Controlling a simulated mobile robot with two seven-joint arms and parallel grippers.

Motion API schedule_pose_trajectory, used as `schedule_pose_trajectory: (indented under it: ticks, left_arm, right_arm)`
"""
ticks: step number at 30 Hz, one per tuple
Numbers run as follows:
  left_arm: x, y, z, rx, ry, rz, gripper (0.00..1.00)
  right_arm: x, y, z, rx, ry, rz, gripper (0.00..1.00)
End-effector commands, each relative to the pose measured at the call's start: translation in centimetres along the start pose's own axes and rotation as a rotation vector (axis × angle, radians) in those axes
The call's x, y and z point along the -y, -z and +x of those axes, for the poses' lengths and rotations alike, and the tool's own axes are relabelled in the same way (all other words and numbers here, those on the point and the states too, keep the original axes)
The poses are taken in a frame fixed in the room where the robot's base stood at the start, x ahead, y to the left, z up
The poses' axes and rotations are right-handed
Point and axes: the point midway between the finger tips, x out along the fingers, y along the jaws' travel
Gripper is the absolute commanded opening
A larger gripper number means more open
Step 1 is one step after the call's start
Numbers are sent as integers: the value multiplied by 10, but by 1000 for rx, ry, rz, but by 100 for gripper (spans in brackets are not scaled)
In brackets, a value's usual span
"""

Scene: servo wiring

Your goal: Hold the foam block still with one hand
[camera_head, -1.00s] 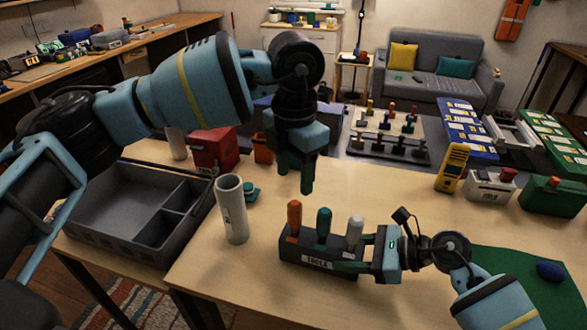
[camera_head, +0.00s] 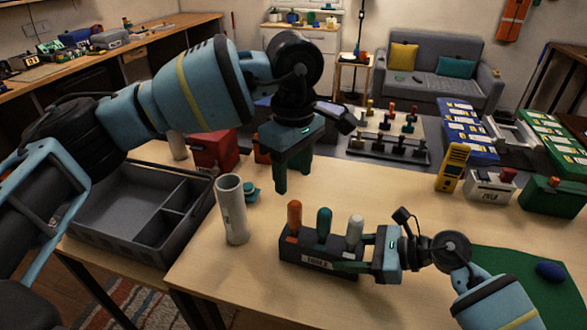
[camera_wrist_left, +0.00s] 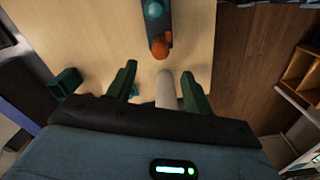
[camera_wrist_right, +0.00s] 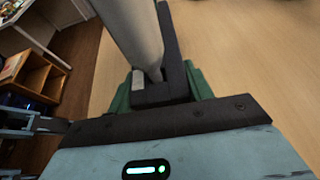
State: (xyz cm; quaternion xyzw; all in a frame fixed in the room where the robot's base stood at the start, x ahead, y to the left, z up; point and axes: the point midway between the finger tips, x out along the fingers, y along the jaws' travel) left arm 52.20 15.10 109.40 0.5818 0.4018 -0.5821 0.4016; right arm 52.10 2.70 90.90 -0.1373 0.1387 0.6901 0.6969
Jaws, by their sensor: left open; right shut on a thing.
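The dark foam block (camera_head: 312,258) sits on the table with a white label on its front. An orange handle (camera_head: 294,217), a teal handle (camera_head: 324,224) and a pale grey handle (camera_head: 355,231) stand upright in it. My right gripper (camera_head: 352,265) is shut on the block's right end; the right wrist view shows the block (camera_wrist_right: 172,70) between its green fingers. My left gripper (camera_head: 293,186) is open and empty, pointing down above the table behind the block. The left wrist view shows the block (camera_wrist_left: 150,20) beyond its fingers.
A white tube (camera_head: 232,210) stands left of the block. A grey divided tray (camera_head: 120,240) lies further left. A yellow meter (camera_head: 453,168), a white box (camera_head: 490,190) and a green box (camera_head: 553,197) stand right. A green mat (camera_head: 520,285) lies front right.

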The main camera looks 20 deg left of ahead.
Motion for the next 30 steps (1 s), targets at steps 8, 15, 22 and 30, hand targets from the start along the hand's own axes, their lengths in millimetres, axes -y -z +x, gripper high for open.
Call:
schedule_pose_trajectory:
  ticks: [8, 15, 22, 30]
  left_arm:
    - [0, 0, 3, 0, 1, 17, 51]
    - [1, 1, 30, 0, 3, 14, 51]
    - [1, 0, 70, 1, 4, 14, 51]
    - [0, 0, 106, 1, 2, 13, 51]
  right_arm:
    - [0, 0, 0, 0, 1, 0, 27]
    - [0, 0, 0, 0, 1, 0, 27]
    - [0, 0, 0, 0, 1, 0, 27]
    - [0, 0, 0, 0, 1, 0, 27]
